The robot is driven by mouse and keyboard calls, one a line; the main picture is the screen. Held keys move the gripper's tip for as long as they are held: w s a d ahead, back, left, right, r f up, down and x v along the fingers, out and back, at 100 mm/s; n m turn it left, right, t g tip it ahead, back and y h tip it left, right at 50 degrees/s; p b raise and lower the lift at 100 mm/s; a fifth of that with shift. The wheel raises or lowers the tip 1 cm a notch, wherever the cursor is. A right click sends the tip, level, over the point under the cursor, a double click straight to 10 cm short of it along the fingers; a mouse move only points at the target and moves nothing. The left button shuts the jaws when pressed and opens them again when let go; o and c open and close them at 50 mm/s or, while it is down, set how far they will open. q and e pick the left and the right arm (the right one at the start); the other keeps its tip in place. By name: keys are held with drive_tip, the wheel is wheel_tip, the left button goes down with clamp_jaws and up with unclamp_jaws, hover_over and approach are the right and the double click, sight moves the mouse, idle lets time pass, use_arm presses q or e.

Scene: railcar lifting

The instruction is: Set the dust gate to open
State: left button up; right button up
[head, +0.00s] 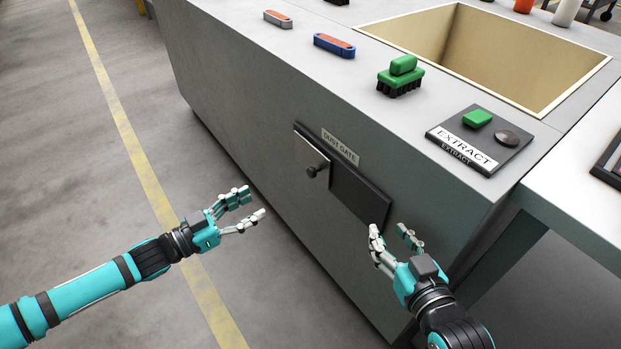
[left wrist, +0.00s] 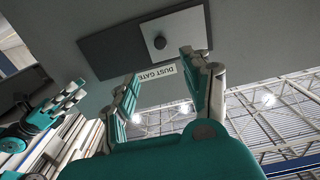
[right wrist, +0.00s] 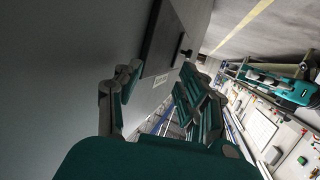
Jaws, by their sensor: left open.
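The dust gate (head: 352,193) is a dark panel on the side face of the grey bench, with a "DUST GATE" label (head: 340,147) above it. A lighter grey sliding plate (head: 311,160) with a black knob (head: 312,171) sits at the panel's left end in the head view. The knob also shows in the left wrist view (left wrist: 160,43). My left gripper (head: 257,202) is open and empty, apart from the bench, left of and below the knob. My right gripper (head: 389,231) is open and empty near the panel's right end. The knob shows in the right wrist view too (right wrist: 186,53).
On the bench top are a green brush (head: 401,76), a blue-orange tool (head: 334,45), a grey-orange tool (head: 278,19) and an EXTRACT button plate (head: 480,139). A rectangular opening (head: 492,50) lies behind. The floor left of the bench is clear, with a yellow line (head: 125,130).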

use_arm(q)
drive_tip(key=b, duration=0.2)
approach(309, 174)
drive_tip(key=b+x, duration=0.1)
drive_tip(key=x, duration=0.7)
drive_tip(key=shift+w+d, duration=0.2)
drive_tip(key=shift+d, duration=0.1)
drive_tip(key=shift+w+d+b, duration=0.2)
drive_tip(key=shift+d+b, duration=0.1)
drive_tip(key=shift+d, duration=0.05)
use_arm(e)
wheel_tip(309, 174, up, 15)
drive_tip(key=s+a+t+y, duration=0.1)
drive_tip(key=s+t+y, duration=0.1)
drive_tip(key=t, duration=0.8)
drive_tip(key=shift+s+a+y, duration=0.15)
drive_tip(key=shift+a+y, duration=0.15)
drive_tip(key=shift+y, duration=0.4)
use_arm(q)
clamp_jaws()
